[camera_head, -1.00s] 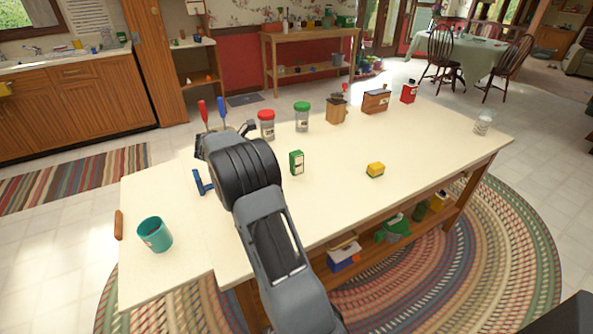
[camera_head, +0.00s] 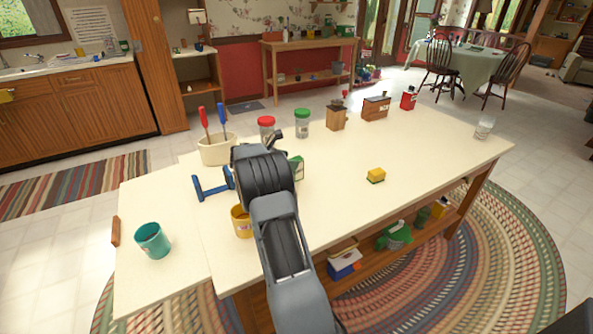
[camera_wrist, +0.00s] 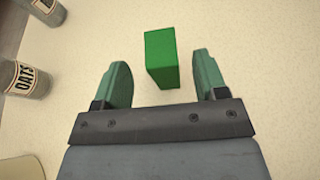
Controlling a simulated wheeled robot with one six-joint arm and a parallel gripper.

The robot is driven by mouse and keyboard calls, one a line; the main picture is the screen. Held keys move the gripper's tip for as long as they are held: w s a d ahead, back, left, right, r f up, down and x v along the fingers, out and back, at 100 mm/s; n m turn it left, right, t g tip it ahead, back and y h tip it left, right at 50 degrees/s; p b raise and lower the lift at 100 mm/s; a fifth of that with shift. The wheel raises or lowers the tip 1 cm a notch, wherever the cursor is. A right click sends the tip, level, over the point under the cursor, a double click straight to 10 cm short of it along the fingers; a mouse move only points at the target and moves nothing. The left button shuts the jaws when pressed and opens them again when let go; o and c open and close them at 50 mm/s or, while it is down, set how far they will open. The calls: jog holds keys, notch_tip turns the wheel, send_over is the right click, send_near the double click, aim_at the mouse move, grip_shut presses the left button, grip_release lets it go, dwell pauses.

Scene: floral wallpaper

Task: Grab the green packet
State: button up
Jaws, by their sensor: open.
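The green packet (camera_head: 298,168) stands on the cream table (camera_head: 420,165), partly hidden behind my arm in the head view. In the wrist view the green packet (camera_wrist: 162,58) is a plain green box just beyond and between my fingertips. My gripper (camera_wrist: 163,80) has its two green fingers spread apart, one on each side of the packet's near end, with nothing held. I cannot tell how high the fingers are above the table. In the head view the gripper is hidden behind my own arm.
Jars with red (camera_head: 266,125) and green (camera_head: 303,122) lids stand behind the packet; the wrist view shows a jar labelled OATS (camera_wrist: 26,80) at left. A yellow mug (camera_head: 241,222), blue stand (camera_head: 212,187) and teal cup (camera_head: 152,240) are left.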

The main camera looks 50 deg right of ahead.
jog(key=x, duration=0.4)
jog(key=shift+s+f, duration=0.1)
jog(key=shift+c, duration=0.4)
jog(key=c, duration=0.9)
